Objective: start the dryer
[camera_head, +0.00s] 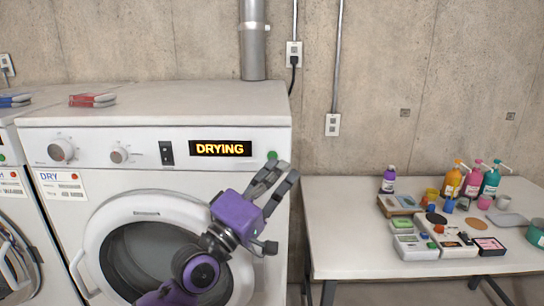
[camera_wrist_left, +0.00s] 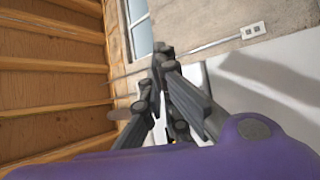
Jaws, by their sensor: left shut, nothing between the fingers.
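The white dryer (camera_head: 180,185) stands against the wall, its round door (camera_head: 140,210) closed. Its display (camera_head: 221,148) is lit and reads "DRYING" in yellow letters. Two knobs (camera_head: 61,150) and a black rocker switch (camera_head: 166,153) sit left of the display. A green button (camera_head: 272,155) is at the panel's right end. My purple left gripper (camera_head: 278,172) is in front of the dryer's upper right edge, its fingertips just below and right of the green button; I cannot tell if they touch it. It is shut and empty. In the left wrist view its dark fingers (camera_wrist_left: 160,85) point away. My right gripper is not in view.
A white table (camera_head: 335,215) to the right holds several bottles (camera_head: 453,179), paint boxes and small cups. Another white machine (camera_head: 20,240) stands at the left. A metal pipe (camera_head: 253,40) and wall outlets (camera_head: 293,50) are behind the dryer.

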